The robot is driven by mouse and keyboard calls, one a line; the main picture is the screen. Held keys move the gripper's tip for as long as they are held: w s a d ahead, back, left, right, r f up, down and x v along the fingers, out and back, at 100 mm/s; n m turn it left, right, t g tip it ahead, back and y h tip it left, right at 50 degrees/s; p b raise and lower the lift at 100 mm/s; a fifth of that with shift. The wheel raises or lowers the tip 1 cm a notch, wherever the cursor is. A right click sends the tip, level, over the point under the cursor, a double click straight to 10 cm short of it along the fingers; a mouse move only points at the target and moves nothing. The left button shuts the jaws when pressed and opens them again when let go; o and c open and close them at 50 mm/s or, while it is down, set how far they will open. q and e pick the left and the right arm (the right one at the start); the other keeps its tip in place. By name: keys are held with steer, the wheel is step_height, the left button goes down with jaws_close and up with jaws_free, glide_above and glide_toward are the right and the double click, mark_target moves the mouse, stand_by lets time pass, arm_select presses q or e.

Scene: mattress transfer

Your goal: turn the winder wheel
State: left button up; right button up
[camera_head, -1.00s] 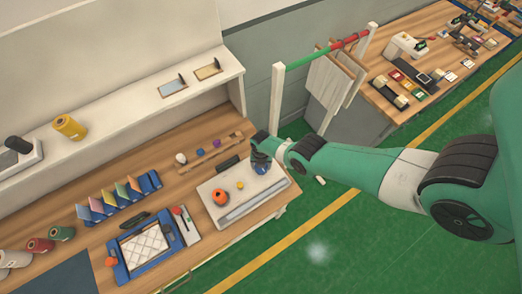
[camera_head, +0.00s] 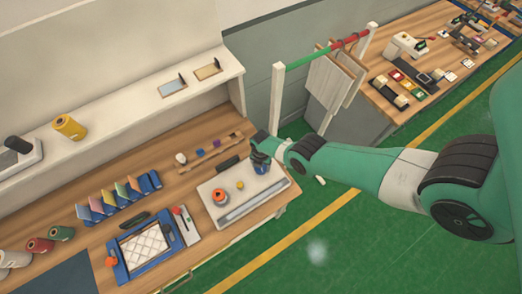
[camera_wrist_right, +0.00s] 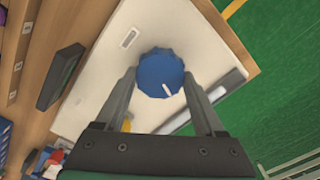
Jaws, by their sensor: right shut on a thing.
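The winder wheel is a blue faceted knob (camera_wrist_right: 160,73) with a white mark on its face, on a pale board (camera_wrist_right: 102,82). In the wrist view, the two fingers of my right gripper (camera_wrist_right: 160,78) stand on either side of the wheel and are shut on it. In the head view, the wheel (camera_head: 261,169) shows at the right end of the pale board (camera_head: 234,186), under my right gripper (camera_head: 261,160), which partly hides it. An orange round part (camera_head: 219,197) and a small yellow piece (camera_head: 240,185) are on the same board. My left gripper is not in view.
A blue-framed tray (camera_head: 115,264) and a row of coloured upright pieces (camera_head: 118,198) are left of the board. A dark block (camera_head: 228,163) lies close behind it. A hanging rail (camera_head: 310,58) stands beyond the bench. Green floor lies in front.

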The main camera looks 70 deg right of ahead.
steer(key=m, duration=0.5)
steer(key=shift+m, duration=0.3)
steer(key=m, duration=0.5)
steer(key=shift+w+d+m, duration=0.1)
steer(key=shift+m, duration=0.2)
steer(key=m, duration=1)
steer(key=shift+d+m, duration=0.1)
steer(key=shift+m, duration=0.3)
steer(key=m, duration=2.1)
steer(key=shift+m, duration=0.4)
